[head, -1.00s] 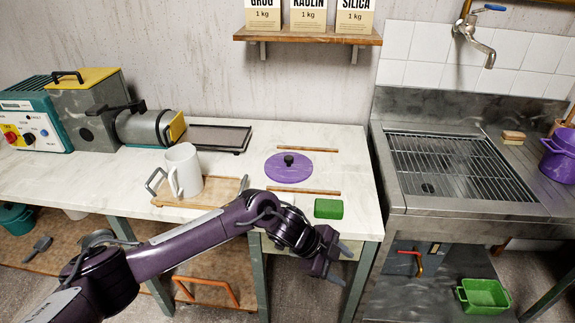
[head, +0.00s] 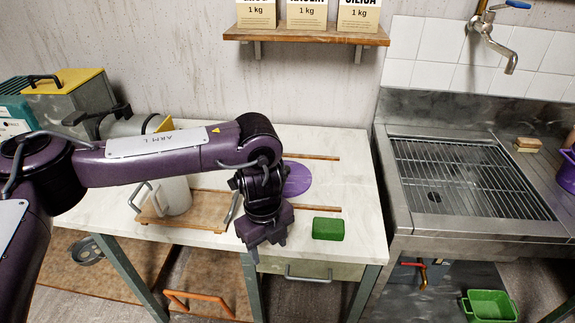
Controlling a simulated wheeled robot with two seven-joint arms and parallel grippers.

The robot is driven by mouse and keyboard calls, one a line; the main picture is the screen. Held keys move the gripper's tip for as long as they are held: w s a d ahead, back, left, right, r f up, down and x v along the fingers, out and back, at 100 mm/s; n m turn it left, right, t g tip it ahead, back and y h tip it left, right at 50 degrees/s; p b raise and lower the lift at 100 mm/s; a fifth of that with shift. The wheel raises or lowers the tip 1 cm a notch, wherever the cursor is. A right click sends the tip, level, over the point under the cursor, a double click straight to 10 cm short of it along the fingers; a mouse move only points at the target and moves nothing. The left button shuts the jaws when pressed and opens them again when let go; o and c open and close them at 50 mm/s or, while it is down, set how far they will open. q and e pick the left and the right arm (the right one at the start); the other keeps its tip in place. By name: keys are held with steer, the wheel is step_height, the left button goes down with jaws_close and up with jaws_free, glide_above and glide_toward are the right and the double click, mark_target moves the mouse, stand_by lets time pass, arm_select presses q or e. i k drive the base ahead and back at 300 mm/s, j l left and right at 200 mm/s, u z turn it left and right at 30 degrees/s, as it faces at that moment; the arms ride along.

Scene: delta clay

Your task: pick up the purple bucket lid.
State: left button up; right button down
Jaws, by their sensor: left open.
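The purple bucket lid (head: 298,180) lies flat on the white worktop, between two thin wooden strips. My left arm covers its left part and its black knob in the head view. My left gripper (head: 264,244) points down near the worktop's front edge, in front of and left of the lid. It is open, and I see nothing between its fingers. My right gripper is not in view.
A green block (head: 328,229) lies right of my left gripper. A white pitcher (head: 178,196) stands on a wooden tray (head: 208,209) to the left. A metal sink (head: 470,185) is at the right, and a shelf (head: 305,36) with bags is above.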

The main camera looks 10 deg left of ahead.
mark_target(299, 181)
steer(key=i, duration=1.15)
